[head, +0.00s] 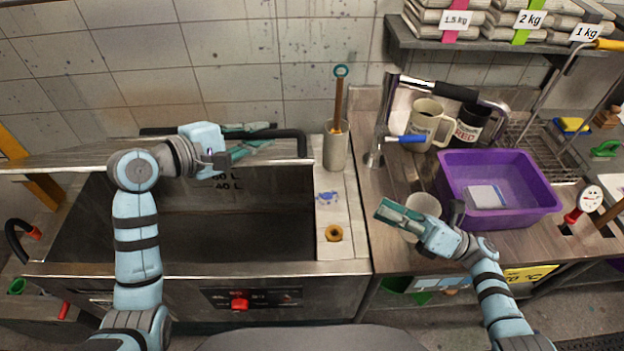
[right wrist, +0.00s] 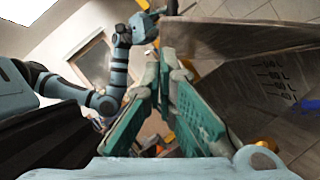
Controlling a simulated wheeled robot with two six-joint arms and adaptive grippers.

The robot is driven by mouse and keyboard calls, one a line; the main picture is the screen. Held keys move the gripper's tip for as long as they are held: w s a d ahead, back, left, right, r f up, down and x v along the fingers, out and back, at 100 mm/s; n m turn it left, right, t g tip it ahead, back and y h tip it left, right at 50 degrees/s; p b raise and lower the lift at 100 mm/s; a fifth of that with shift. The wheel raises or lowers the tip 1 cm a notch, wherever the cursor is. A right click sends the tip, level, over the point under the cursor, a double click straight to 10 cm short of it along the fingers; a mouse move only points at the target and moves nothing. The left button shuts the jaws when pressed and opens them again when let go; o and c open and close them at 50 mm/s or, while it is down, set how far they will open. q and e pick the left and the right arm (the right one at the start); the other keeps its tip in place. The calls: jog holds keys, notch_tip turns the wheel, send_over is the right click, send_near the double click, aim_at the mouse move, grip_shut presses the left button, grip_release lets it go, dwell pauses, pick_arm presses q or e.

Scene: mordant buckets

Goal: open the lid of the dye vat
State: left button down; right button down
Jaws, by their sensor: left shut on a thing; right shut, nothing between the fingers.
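The dye vat (head: 200,268) is the steel basin at left in the head view, its dark inside and litre marks showing. Its lid (head: 80,154) stands raised at the back, seen nearly edge-on, with a black bar handle (head: 291,134) along it. My left gripper (head: 250,140) is shut on the handle; its fingers partly hide the bar. My right gripper (head: 388,212) is shut and empty, over the counter right of the vat by a pale cup (head: 424,204). Its teal fingers (right wrist: 165,105) fill the middle of the right wrist view, where the vat's marked inner wall (right wrist: 275,80) also shows.
A purple tub (head: 500,215) stands on the counter at right, with a beige mug (head: 427,122) and a dark mug (head: 468,128) behind it.

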jog(key=w+a+r+n+g, duration=0.1)
jog(key=w+a+r+g, duration=0.1)
jog(key=a, duration=0.5)
jog(key=w+a+r+n+g+h, duration=0.1)
jog(key=w+a+r+g, duration=0.1)
jog(key=a, duration=0.5)
jog(key=shift+w+a+r, duration=0.35)
jog(key=shift+w+a, duration=0.05)
